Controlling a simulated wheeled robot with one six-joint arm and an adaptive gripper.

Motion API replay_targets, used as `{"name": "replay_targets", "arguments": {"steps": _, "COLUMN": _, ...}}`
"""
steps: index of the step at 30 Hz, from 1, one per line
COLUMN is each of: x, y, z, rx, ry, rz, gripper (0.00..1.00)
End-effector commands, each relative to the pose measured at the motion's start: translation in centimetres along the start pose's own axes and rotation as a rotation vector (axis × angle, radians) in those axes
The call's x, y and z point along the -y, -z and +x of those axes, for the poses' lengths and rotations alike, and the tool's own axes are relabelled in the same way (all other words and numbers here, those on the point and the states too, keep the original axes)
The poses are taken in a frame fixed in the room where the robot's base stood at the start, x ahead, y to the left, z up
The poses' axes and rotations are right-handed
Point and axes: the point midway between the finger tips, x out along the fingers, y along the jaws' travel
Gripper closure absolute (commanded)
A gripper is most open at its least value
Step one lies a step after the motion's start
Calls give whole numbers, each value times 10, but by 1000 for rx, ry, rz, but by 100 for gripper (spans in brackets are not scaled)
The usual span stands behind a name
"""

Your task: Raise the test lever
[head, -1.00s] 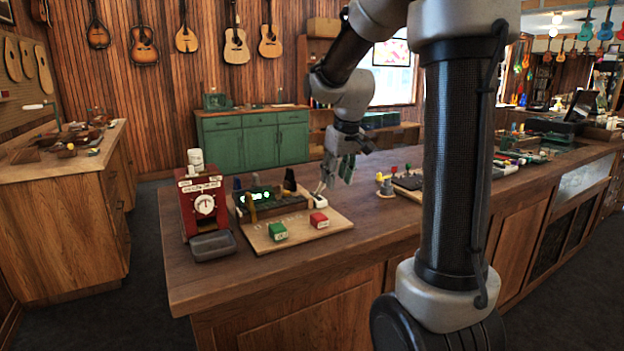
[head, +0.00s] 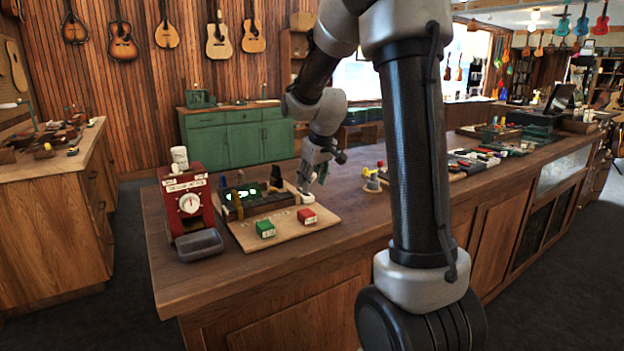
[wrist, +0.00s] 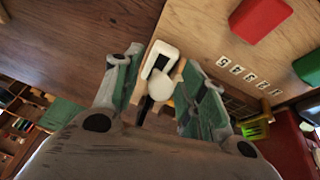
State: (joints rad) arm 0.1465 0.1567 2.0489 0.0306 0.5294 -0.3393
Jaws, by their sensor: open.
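My gripper (wrist: 160,62) is open, with one finger on each side of the lever in the wrist view. I cannot tell whether a finger touches it. In the head view my gripper (head: 308,185) is right over the lever's white base (head: 306,199) and largely hides the knob.
A green block (head: 265,229) and a red block (head: 307,216) lie at the board's front. A red dial box (head: 187,205) and a grey tray (head: 199,245) stand left of it. Small coloured items (head: 373,180) lie to the right. The counter front is clear.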

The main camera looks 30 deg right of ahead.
Motion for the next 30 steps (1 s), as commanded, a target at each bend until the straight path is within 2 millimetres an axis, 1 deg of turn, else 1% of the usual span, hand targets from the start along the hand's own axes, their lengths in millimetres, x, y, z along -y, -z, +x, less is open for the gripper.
{"name": "replay_targets", "arguments": {"steps": 2, "x": 0, "y": 0, "z": 0, "rx": 0, "ry": 0, "rz": 0, "gripper": 60}}
{"name": "replay_targets", "arguments": {"steps": 6, "x": 0, "y": 0, "z": 0, "rx": 0, "ry": 0, "rz": 0, "gripper": 86}}
{"name": "replay_targets", "arguments": {"steps": 8, "x": 0, "y": 0, "z": 0, "rx": 0, "ry": 0, "rz": 0, "gripper": 97}}
{"name": "replay_targets", "arguments": {"steps": 9, "x": 0, "y": 0, "z": 0, "rx": 0, "ry": 0, "rz": 0, "gripper": 100}}
{"name": "replay_targets", "arguments": {"steps": 20, "x": 0, "y": 2, "z": -1, "rx": 21, "ry": 3, "rz": -1, "gripper": 100}}
{"name": "replay_targets", "arguments": {"steps": 26, "x": -2, "y": 9, "z": -2, "rx": 106, "ry": 15, "rz": -6, "gripper": 100}}
{"name": "replay_targets", "arguments": {"steps": 30, "x": -3, "y": 17, "z": -4, "rx": 207, "ry": 30, "rz": -12, "gripper": 100}}
